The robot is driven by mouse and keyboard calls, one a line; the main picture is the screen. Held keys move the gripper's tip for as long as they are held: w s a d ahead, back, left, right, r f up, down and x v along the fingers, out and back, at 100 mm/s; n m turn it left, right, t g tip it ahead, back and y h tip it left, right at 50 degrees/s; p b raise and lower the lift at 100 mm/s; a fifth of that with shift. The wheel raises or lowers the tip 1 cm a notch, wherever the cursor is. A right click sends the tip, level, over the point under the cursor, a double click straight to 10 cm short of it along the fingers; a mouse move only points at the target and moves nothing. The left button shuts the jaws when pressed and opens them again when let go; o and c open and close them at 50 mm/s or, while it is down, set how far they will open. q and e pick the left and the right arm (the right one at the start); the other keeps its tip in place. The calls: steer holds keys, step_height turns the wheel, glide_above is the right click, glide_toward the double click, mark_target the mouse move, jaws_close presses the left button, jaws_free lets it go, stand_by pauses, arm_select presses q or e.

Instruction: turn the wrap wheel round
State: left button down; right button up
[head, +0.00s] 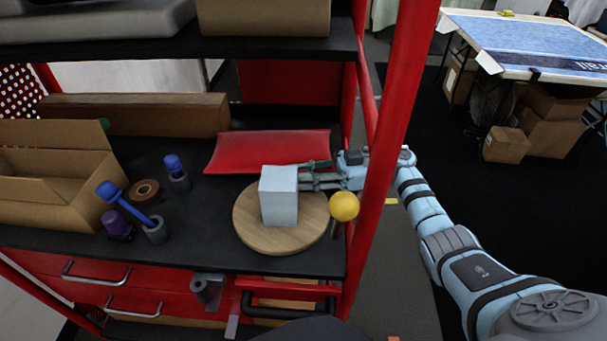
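The wrap wheel, a round wooden disc (250,228), lies flat on the black shelf near its front right corner. A pale blue-grey block (280,196) stands upright on it. A yellow ball knob (344,206) shows at the wheel's right edge. A red curved sheet (268,150) lies behind the wheel. My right gripper (308,176) reaches in from the right, behind the knob, with its fingers close to the block's right side. I cannot tell whether they touch it. A dark green piece shows at the fingers. My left gripper is out of view.
A red post (394,110) of the rack stands in front of my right arm. An open cardboard box (50,180), a brown tape roll (145,190) and blue-handled tools (125,200) in holders are on the left. An upper shelf (180,47) overhangs the back.

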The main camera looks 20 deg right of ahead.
steer(key=shift+o, duration=1.2)
steer(key=v, duration=1.2)
steer(key=shift+c, duration=0.6)
